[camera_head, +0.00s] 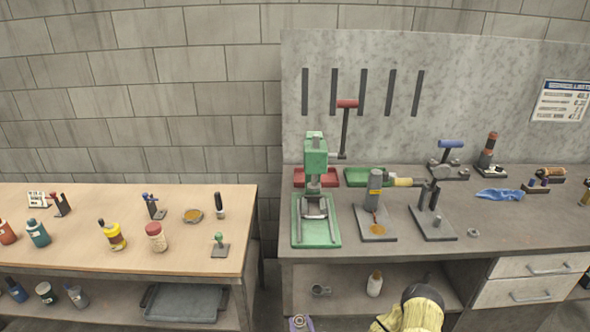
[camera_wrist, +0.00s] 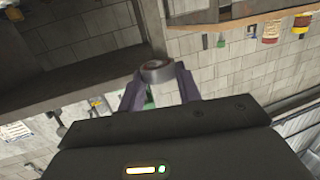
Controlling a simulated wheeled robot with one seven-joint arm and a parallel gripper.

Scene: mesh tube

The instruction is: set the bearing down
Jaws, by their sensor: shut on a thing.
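The bearing (camera_wrist: 155,72) is a small grey ring with a reddish-brown centre. It sits between the two purple fingertips of my gripper (camera_wrist: 158,80) in the wrist view, and the gripper is shut on it. In the head view, what looks like my purple gripper tip with the ring (camera_head: 300,322) shows at the bottom edge, low in front of the grey workbench (camera_head: 330,258). The rest of the gripper is cut off there. The bearing appears held in the air, clear of any surface.
A green press (camera_head: 316,160) stands on the workbench's left part. Beside it are a fixture with a grey cylinder (camera_head: 375,190) and a two-post stand (camera_head: 430,205). A small metal ring (camera_head: 473,232) lies near the front edge. A wooden table (camera_head: 120,255) with bottles stands left.

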